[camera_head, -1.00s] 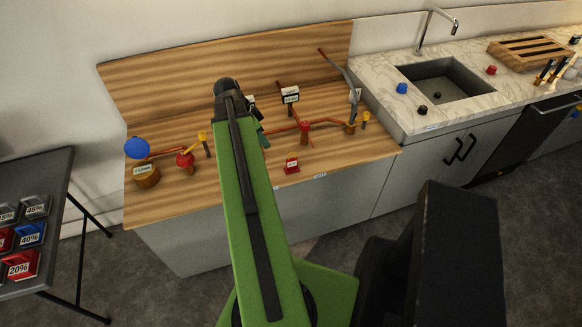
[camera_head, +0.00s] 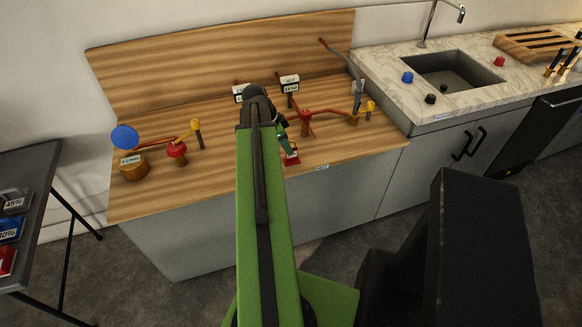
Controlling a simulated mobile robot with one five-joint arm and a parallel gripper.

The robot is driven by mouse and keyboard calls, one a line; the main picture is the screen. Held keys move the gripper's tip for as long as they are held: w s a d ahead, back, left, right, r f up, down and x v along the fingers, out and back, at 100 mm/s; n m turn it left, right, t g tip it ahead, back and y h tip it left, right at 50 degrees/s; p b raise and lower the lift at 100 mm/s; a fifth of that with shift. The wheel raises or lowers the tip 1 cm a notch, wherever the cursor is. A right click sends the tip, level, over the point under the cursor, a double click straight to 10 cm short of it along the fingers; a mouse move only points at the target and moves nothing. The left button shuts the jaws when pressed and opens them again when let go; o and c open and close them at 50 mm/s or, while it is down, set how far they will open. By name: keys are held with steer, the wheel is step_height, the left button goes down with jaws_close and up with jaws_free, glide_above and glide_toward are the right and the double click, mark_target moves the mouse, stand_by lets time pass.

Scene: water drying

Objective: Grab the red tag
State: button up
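The red tag (camera_head: 292,159) is a small red block with a white label, standing near the front edge of the wooden counter. My gripper (camera_head: 285,144), at the end of my green arm, is just above and behind it in the picture. Its green finger overlaps the tag's upper left part. I cannot tell whether it touches the tag. The finger gap is too small and too hidden to tell open from shut.
A red valve (camera_head: 305,122) on a copper pipe stands just behind the tag. A wooden drum (camera_head: 134,168) and another red valve (camera_head: 177,149) stand at the left. The counter's front right is clear. A sink (camera_head: 444,75) is at the right.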

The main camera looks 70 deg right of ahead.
mark_target(292, 161)
steer(key=b+x, duration=0.5)
steer(key=shift+s+f, duration=0.2)
steer(key=shift+r, duration=0.2)
jaws_close()
